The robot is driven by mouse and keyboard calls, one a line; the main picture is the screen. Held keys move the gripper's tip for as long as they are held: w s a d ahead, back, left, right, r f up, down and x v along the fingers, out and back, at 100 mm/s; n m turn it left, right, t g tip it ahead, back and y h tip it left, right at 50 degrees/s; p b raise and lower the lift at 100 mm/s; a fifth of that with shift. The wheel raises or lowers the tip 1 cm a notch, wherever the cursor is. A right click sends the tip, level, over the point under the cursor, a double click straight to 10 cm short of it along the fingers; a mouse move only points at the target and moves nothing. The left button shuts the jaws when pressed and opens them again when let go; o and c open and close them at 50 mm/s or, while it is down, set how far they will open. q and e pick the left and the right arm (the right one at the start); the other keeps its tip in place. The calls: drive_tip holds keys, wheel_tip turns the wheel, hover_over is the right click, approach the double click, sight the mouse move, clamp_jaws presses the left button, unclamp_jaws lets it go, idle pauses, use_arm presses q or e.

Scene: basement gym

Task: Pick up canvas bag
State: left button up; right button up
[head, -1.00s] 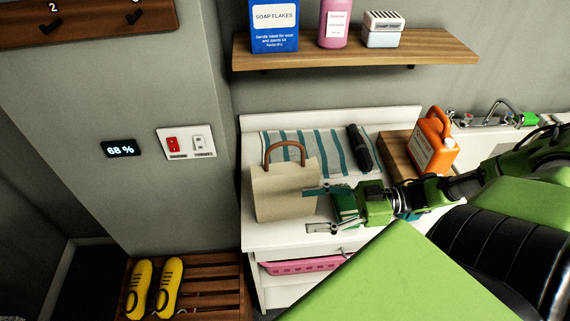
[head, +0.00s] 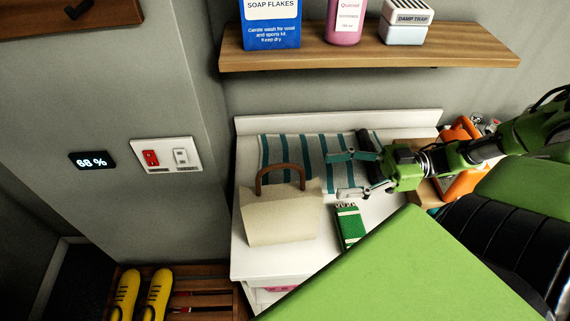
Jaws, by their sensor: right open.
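The canvas bag (head: 281,217) is beige with a brown arched handle (head: 281,177). It stands upright on the white cabinet top (head: 256,264), left of centre in the head view. My right gripper (head: 340,175) reaches in from the right with its two fingers apart, pointing left. It is open and empty, to the right of the bag's handle and apart from it. My left gripper is not in view.
A green notepad (head: 350,228) lies right of the bag. A striped towel (head: 310,151) lies behind, with a dark rolled object (head: 368,143) near my right gripper. An orange jug (head: 463,182) is partly behind my arm. A loaded shelf (head: 370,48) hangs above.

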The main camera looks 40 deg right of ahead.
wheel_tip(320, 180, down, 5)
drive_tip(key=b, duration=0.6)
approach(281, 198)
drive_tip(key=w+a+f, duration=0.2)
drive_tip(key=w+f, duration=0.1)
drive_tip(key=shift+w+a, duration=0.2)
drive_tip(key=shift+w, duration=0.15)
drive_tip(key=shift+p+x, duration=0.35)
drive_tip(key=shift+x, duration=2.7)
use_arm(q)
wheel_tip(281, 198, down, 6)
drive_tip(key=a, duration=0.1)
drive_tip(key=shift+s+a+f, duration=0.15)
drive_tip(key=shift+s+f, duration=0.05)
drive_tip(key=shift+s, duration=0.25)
use_arm(e)
drive_tip(key=shift+s+r, duration=0.15)
drive_tip(key=shift+s, duration=0.05)
drive_tip(key=shift+c, duration=0.3)
clamp_jaws()
